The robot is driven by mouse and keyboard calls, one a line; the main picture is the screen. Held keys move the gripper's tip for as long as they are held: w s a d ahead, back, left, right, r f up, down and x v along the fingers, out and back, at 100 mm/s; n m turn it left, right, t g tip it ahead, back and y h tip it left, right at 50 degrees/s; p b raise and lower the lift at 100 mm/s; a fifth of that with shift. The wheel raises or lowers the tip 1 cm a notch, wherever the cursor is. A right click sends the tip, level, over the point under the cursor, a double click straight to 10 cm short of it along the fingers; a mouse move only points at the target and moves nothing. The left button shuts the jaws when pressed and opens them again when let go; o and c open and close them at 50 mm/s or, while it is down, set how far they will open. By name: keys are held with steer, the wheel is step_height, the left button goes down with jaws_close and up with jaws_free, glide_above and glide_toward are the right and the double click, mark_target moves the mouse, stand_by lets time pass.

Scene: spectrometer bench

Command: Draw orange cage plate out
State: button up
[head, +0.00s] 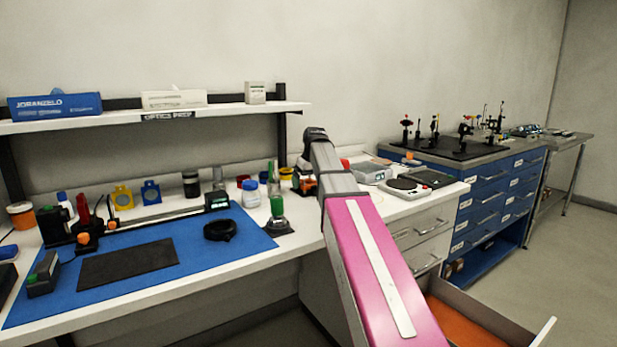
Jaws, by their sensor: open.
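A yellow-orange plate (122,197) with a round opening stands upright at the back of the bench, left of a similar blue plate (151,191). It is the closest match to the orange cage plate that I can make out. A long dark rail (165,215) lies in front of both plates, and I cannot tell whether they touch it. My arm reaches up from the bottom right over the bench, well to the right of the plates. My gripper's fingers do not show.
Bottles and jars stand along the back under a shelf (150,118). A drawer (505,325) stands open at the lower right. A blue cabinet (500,200) stands beyond.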

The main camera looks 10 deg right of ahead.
steer(key=c, duration=0.8)
steer(key=shift+r, duration=0.1)
steer(key=shift+r, duration=1.85)
steer(key=shift+r, duration=0.15)
steer(key=shift+r, duration=0.65)
